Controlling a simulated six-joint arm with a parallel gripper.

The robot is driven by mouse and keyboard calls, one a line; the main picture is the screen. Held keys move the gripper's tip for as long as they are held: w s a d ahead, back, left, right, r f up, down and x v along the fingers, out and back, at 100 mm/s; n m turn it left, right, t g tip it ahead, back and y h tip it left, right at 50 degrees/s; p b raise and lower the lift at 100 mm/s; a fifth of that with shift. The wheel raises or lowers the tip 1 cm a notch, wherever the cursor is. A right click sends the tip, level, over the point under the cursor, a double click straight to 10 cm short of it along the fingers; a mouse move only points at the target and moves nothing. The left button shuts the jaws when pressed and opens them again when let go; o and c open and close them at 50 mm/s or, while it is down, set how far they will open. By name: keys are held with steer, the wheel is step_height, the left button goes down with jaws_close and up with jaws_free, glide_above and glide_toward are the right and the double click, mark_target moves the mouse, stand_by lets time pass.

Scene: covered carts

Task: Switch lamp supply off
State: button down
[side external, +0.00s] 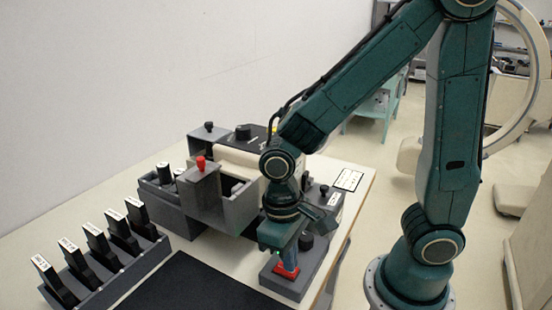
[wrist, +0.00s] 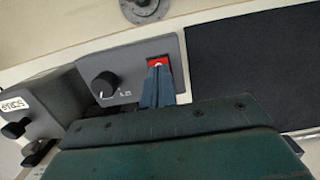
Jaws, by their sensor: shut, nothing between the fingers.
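A grey control box (side external: 288,288) sits near the front right edge of the table. It carries a red switch (side external: 286,271) and a black round knob (side external: 306,241). In the wrist view the box (wrist: 125,75) shows the red switch (wrist: 158,61) with a white mark, and the knob (wrist: 105,85) to its left. My gripper (wrist: 157,72) is shut and empty, its fingertips right at the red switch; I cannot tell whether they touch it. The fingers hide part of the switch, so its position is unclear. In the side view my gripper (side external: 287,258) points down over the switch.
A grey cart assembly (side external: 238,208) with a red-knobbed cover (side external: 201,162) stands behind. A rack (side external: 120,275) of several black labelled pieces is at the left. A dark mat (side external: 190,285) lies in front. A white label card (side external: 347,180) lies at the back right.

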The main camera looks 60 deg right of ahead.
mark_target(282, 268)
steer(key=shift+f, duration=0.35)
steer(key=shift+s+f, duration=0.15)
steer(key=shift+f, duration=0.05)
steer(key=shift+w, duration=0.25)
steer(key=shift+w+r, duration=0.2)
steer(key=shift+w, duration=0.4)
stand_by(0.5)
step_height(282, 268, up, 14)
steer(key=w, duration=0.1)
steer(key=shift+w, duration=0.35)
stand_by(0.4)
steer(key=shift+s, duration=0.1)
steer(key=shift+s, duration=0.65)
